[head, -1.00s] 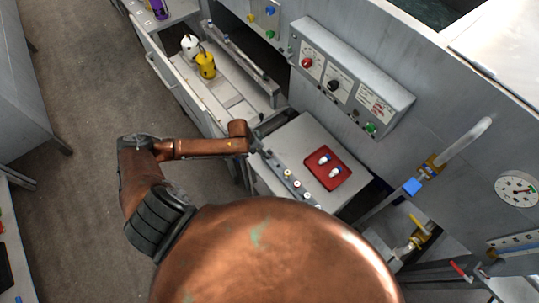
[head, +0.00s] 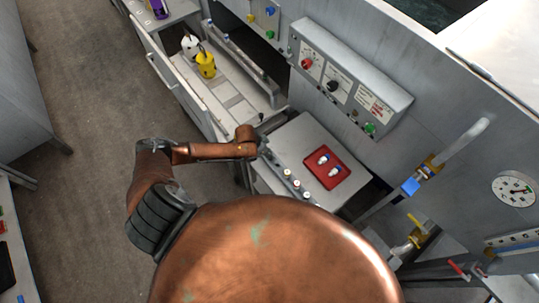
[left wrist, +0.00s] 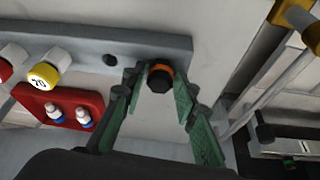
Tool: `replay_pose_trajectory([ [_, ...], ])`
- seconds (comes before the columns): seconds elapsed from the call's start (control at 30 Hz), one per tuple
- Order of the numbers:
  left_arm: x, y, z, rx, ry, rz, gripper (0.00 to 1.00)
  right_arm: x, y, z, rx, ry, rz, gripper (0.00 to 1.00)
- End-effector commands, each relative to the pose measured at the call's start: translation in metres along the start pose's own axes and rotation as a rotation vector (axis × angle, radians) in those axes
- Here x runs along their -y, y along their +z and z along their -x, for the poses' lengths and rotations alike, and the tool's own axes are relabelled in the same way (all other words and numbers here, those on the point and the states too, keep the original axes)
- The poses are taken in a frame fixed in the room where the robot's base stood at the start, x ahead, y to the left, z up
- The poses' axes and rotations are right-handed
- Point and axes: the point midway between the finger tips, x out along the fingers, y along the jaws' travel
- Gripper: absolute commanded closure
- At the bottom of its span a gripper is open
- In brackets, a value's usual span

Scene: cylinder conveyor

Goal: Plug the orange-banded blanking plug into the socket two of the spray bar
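The blanking plug (left wrist: 160,80) has a dark head and an orange band and shows in the left wrist view. It is at the front of the grey spray bar (left wrist: 205,48), its band close to the bar; how deep it sits cannot be told. My left gripper (left wrist: 157,85) has its green fingers on both sides of the plug, spread with small gaps beside it. The spray bar also shows in the head view (head: 279,164), where my wrist hides the gripper and plug. A dark round spot (left wrist: 110,60) is on the bar left of the plug. My right gripper is not seen.
A yellow-ringed white cap (left wrist: 43,75) sits on the bar. A red tray (head: 338,181) with two small blue-and-white pieces lies beside the bar. A control box (head: 345,65) stands behind.

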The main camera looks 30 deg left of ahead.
Motion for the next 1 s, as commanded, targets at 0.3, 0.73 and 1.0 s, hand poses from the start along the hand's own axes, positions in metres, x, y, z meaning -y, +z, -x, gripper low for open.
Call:
replay_pose_trajectory([
  [0.3, 0.0, 0.0, 0.0, 0.0, 0.0, 0.0, 0.96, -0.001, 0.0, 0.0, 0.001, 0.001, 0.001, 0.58],
  [0.73, 0.0, -0.002, 0.005, 0.0, 0.0, 0.0, 0.99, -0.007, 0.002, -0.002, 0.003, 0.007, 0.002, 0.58],
  [1.0, 0.002, -0.005, 0.041, 0.002, -0.001, 0.0, 0.99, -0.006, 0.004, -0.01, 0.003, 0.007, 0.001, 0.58],
])
